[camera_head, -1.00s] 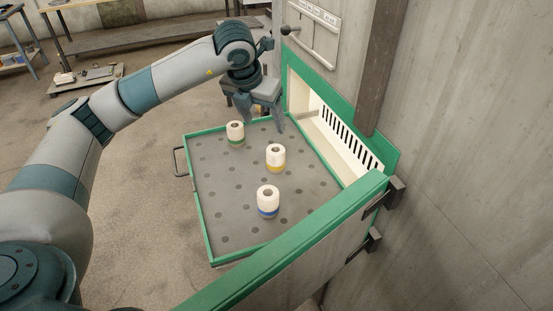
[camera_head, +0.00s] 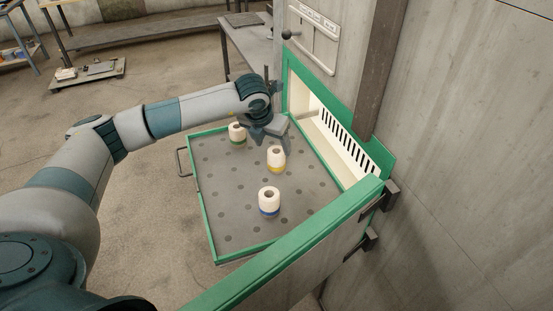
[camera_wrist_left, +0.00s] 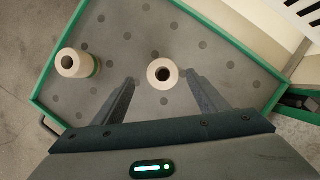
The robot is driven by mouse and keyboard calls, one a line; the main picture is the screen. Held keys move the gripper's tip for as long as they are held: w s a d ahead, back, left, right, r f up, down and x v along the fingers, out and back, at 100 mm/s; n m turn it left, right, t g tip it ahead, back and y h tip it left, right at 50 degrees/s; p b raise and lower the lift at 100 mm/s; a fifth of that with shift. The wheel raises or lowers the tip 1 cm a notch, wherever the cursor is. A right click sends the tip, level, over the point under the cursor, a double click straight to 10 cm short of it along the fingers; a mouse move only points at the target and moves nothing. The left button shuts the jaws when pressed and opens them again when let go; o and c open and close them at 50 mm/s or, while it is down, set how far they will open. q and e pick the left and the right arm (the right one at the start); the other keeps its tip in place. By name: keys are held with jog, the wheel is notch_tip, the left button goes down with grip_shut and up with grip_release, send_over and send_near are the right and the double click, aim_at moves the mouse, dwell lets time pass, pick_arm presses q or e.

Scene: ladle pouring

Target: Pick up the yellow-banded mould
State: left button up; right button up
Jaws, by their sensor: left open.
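The yellow-banded mould (camera_head: 276,160) is a white, upright cylinder with a hole in its top and a yellow band low on its side. It stands on the perforated tray. My left gripper (camera_head: 266,147) is open, pointing down just behind and above it. In the left wrist view a white ring top (camera_wrist_left: 162,74), by its place the same mould, shows in the gap between the open fingers (camera_wrist_left: 160,82), clear of both; its band cannot be seen there. My right gripper is in neither view.
The green-banded mould (camera_head: 237,134) stands behind left, partly covered by my arm in the head view; it also shows in the wrist view (camera_wrist_left: 78,64). The blue-banded mould (camera_head: 269,201) stands nearer. The tray (camera_head: 206,228) has a green rim; a slotted opening (camera_head: 343,137) lies right.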

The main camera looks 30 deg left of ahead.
aim_at(276, 151)
pick_arm(q)
jog(key=shift+w+f+p, duration=0.2)
jog(key=shift+f+p, duration=0.1)
jog(key=shift+p, duration=0.2)
jog(key=x, duration=0.1)
jog(key=p+x, duration=0.2)
jog(key=shift+w+d+f, duration=0.1)
jog(key=shift+d+f, duration=0.15)
jog(key=shift+f, duration=0.15)
jog(key=shift+w+f, duration=0.15)
jog(key=shift+f, duration=0.2)
jog(key=shift+c, duration=0.4)
jog(key=c, duration=1.2)
jog(key=shift+r, duration=0.2)
jog(key=shift+c, duration=0.2)
